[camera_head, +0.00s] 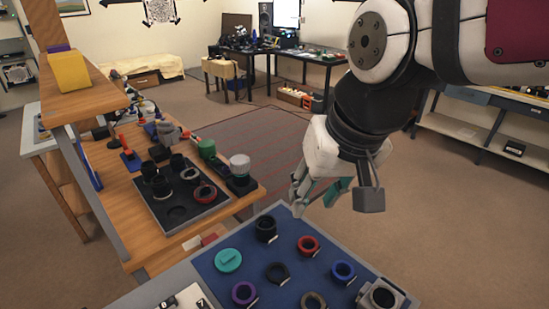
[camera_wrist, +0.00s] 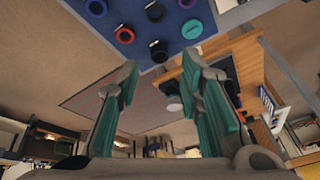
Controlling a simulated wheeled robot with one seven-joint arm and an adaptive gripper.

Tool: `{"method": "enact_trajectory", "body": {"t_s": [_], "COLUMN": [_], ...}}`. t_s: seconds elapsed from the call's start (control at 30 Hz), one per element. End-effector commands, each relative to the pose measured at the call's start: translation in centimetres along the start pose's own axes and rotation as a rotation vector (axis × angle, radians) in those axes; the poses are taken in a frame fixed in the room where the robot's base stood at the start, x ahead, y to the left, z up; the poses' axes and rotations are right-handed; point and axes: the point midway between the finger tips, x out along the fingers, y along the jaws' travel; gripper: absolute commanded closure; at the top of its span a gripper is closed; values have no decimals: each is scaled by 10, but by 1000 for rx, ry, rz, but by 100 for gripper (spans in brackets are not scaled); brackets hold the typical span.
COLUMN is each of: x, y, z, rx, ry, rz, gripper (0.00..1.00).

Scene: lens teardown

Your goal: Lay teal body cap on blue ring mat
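The teal body cap (camera_head: 228,260) is a round disc with a raised bar. It lies flat on the left part of the blue mat (camera_head: 207,262), apart from the rings there. The wrist view also shows the cap (camera_wrist: 191,29) on the mat (camera_wrist: 222,6), near its edge. My gripper (camera_head: 335,192) hangs above and beyond the mat's far right side, away from the cap. In the wrist view its teal-padded fingers (camera_wrist: 160,72) are spread, with nothing between them.
The mat also carries a red ring (camera_head: 308,245), a blue ring (camera_head: 343,271), a purple ring (camera_head: 243,293) and several dark rings. A grey block (camera_head: 380,299) stands at its right corner. A black tray (camera_head: 173,217) of lens parts sits on the wooden bench at left.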

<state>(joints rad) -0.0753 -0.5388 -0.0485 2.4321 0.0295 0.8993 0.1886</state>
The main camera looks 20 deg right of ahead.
Motion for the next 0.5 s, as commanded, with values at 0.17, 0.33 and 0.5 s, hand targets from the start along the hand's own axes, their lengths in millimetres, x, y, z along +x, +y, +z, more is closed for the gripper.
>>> {"method": "enact_trajectory", "body": {"t_s": [0.17, 0.33, 0.5], "x": [-15, -18, -19], "y": [17, 22, 23], "z": [30, 41, 41], "rx": [-134, -188, -193], "ry": [64, 83, 83], "rz": [41, 61, 62], "gripper": [66, 66, 66]}}
